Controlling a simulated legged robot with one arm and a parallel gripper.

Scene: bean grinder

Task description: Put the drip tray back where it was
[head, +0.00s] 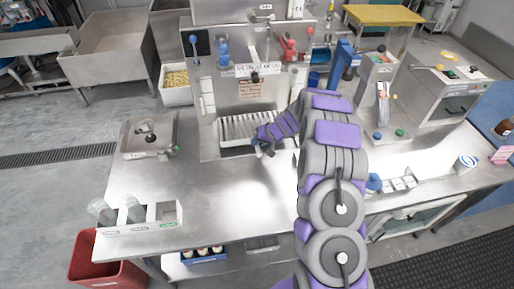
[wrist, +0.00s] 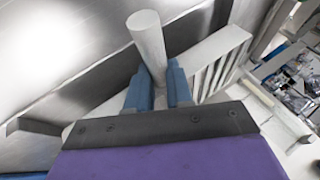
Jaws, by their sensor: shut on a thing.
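The drip tray (head: 236,129) is a pale tray with a slatted top, low at the front of the steel grinder machine (head: 252,97). Its slats and white rim also show in the wrist view (wrist: 213,76). My gripper (head: 264,147) is at the tray's front edge, toward its right end. In the wrist view, the blue fingers (wrist: 157,90) are shut on the tray's light, round handle (wrist: 148,42), which sticks up between them. My arm hides the tray's right end in the head view. I cannot tell whether the tray is fully seated.
The steel counter (head: 215,190) is clear in front of the machine. A small device (head: 150,138) stands at the left, and a holder with cups (head: 140,217) stands at the front left. A red bin (head: 100,262) is on the floor. Small items (head: 398,183) lie right of my arm.

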